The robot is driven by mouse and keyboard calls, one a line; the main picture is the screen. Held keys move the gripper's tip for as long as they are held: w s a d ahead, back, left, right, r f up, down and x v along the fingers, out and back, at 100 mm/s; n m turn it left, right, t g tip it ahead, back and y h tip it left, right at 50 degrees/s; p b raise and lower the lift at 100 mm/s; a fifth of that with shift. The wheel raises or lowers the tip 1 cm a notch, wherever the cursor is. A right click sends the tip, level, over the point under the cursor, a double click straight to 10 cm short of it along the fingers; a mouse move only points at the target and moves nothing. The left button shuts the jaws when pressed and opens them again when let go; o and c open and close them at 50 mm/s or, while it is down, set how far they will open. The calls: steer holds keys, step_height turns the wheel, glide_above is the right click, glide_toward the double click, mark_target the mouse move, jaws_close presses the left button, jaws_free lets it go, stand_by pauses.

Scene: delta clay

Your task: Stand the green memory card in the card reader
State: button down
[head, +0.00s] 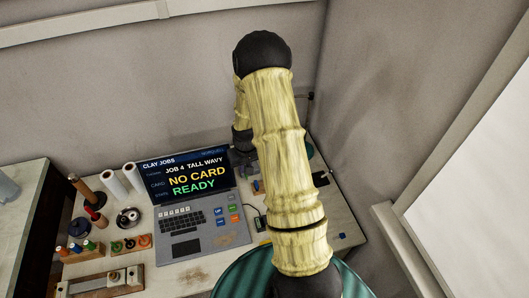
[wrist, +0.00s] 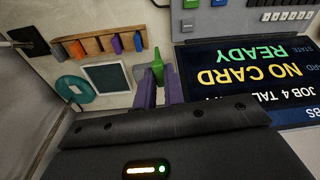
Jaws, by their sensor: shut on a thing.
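The green memory card (wrist: 157,70) shows in the wrist view, upright between the two purple fingers of my gripper (wrist: 160,88). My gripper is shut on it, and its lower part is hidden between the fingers. In the head view my arm hides the card, and only the dark hand (head: 243,142) shows behind the laptop's right edge. A small dark device with a cable, which looks like the card reader (head: 259,223), lies right of the laptop. In the wrist view a dark edge at the top may be this reader (wrist: 160,3). Its slot cannot be made out.
The laptop screen (head: 187,175) reads "NO CARD" and "READY". It stands close to my gripper in the wrist view. A wooden rack (wrist: 84,44) holds several coloured cards. A dark pad (wrist: 108,78) and a teal ring (wrist: 76,87) lie nearby. Walls close the back and right.

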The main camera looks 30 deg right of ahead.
steer(key=s+a+r+n+p, duration=0.1)
steer(key=s+a+r+p, duration=0.1)
steer(key=a+p, duration=0.5)
steer(key=a+r, duration=0.1)
steer(key=a, duration=0.2)
steer(key=shift+s+a+r, duration=0.15)
steer(key=shift+a+r, duration=0.15)
steer(key=shift+a, duration=0.1)
